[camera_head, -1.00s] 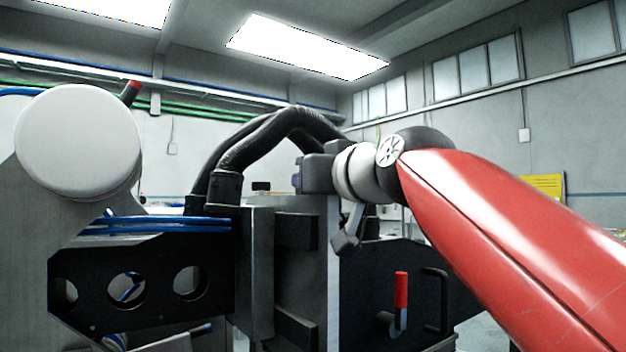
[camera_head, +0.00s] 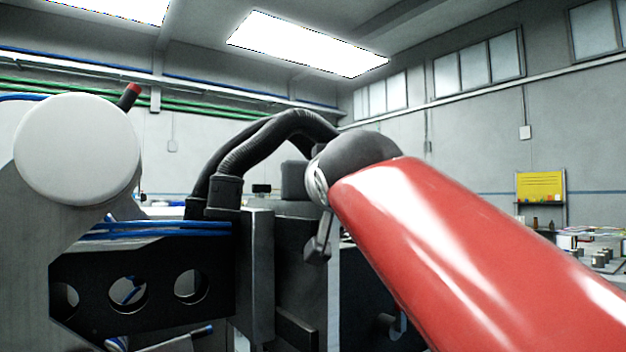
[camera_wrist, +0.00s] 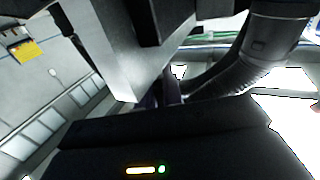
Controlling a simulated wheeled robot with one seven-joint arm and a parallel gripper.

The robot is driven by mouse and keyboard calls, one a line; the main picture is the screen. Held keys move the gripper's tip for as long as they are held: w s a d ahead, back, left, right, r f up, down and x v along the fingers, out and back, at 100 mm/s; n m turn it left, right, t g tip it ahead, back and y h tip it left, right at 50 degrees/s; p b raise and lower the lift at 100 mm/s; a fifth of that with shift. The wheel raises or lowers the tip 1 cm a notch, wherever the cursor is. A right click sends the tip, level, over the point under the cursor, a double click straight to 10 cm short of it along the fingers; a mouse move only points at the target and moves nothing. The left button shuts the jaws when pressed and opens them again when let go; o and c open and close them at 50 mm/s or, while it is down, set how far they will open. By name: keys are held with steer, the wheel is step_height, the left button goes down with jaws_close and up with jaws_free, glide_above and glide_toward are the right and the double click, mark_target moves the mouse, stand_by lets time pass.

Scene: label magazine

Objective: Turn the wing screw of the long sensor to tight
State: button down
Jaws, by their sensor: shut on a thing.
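My gripper (camera_wrist: 168,92) shows in the wrist view as dark, narrow fingers beyond its black housing, close by the corner of a grey metal block (camera_wrist: 112,50). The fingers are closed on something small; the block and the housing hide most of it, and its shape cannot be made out. It sits where a wing screw could be, but I cannot see its wings or how far it is turned. I cannot pick out the long sensor for sure. In the head view my red arm reaches in from the right and hides the fingertips.
A ribbed black hose (camera_head: 245,150) arches over the machine and passes near my gripper in the wrist view. A black plate with round holes (camera_head: 145,285), blue cables (camera_head: 155,230) and a big white roll (camera_head: 78,150) stand at left. A yellow board (camera_head: 540,185) hangs far right.

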steer(key=m+h, duration=0.3)
steer(key=h, duration=0.2)
steer(key=shift+w, duration=0.1)
steer(key=m+h, duration=0.2)
steer(key=m+g+h, duration=0.1)
steer(key=h, duration=0.2)
steer(key=shift+a+f+m, duration=0.1)
steer(key=shift+f+m, duration=0.05)
steer(key=shift+m, duration=0.25)
steer(key=m+g+h, duration=0.1)
steer(key=m+h, duration=0.1)
steer(key=h, duration=0.1)
steer(key=shift+g, duration=0.4)
steer(key=shift+m+g+h, duration=1.3)
steer(key=shift+g+h, duration=0.1)
steer(key=shift+h, duration=0.3)
steer(key=shift+d, duration=0.2)
steer(key=c, duration=1.5)
jaws_free()
steer(key=shift+c, duration=0.2)
steer(key=shift+s+d+t, duration=0.1)
steer(key=shift+s+t, duration=0.1)
steer(key=shift+t, duration=0.1)
